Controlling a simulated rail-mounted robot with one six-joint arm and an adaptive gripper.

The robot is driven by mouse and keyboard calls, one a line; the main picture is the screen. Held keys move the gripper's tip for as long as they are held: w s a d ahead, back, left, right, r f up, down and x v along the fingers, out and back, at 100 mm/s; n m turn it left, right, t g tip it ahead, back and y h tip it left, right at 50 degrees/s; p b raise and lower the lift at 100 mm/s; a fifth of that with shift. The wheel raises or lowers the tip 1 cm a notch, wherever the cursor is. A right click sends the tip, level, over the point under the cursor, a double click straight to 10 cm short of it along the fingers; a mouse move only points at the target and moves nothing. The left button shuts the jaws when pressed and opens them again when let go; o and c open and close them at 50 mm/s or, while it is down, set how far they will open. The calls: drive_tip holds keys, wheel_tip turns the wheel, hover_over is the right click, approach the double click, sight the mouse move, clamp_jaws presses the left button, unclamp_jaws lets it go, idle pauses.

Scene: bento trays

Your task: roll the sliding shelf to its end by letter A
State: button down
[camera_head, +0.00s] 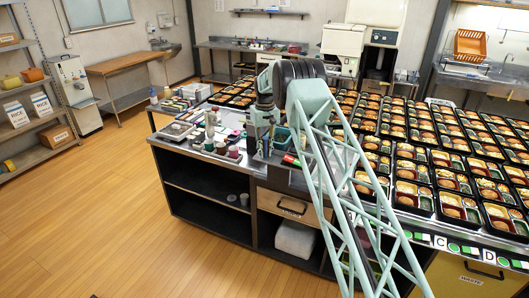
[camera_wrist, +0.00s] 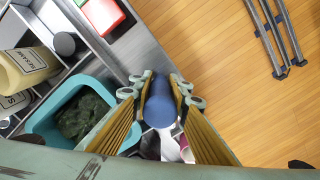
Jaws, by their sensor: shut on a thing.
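My gripper (camera_wrist: 160,92) is shut on a blue rounded handle (camera_wrist: 159,106) in the wrist view, with one finger on each side of it. Beside it on the left is a grey metal shelf (camera_wrist: 121,51), which holds a teal bin of dark green leaves (camera_wrist: 85,112) and labelled bottles. I cannot tell for sure that this is the sliding shelf, or how the handle joins it. In the head view my arm covers much of this spot; the teal bin (camera_head: 281,139) shows behind it. Letters C (camera_head: 453,247) and D (camera_head: 488,255) show on the counter's front edge; letter A is not visible.
Several filled bento trays (camera_head: 413,197) cover the right part of the counter. Cups and small containers (camera_head: 212,140) crowd its left end. A red-topped box (camera_wrist: 98,14) sits near the shelf's edge. The wooden floor (camera_head: 125,200) at the left is clear.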

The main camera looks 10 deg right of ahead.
sight(264, 137)
drive_tip(key=shift+w+a+r, duration=0.1)
drive_tip(key=shift+w+a, duration=0.05)
drive_tip(key=c, duration=2.9)
unclamp_jaws()
drive_tip(key=shift+o, duration=0.8)
drive_tip(key=shift+a, duration=0.2)
drive_tip(key=shift+d, duration=0.1)
drive_tip(key=shift+r, duration=0.2)
wheel_tip(264, 137, up, 11)
drive_tip(key=shift+r, duration=0.25)
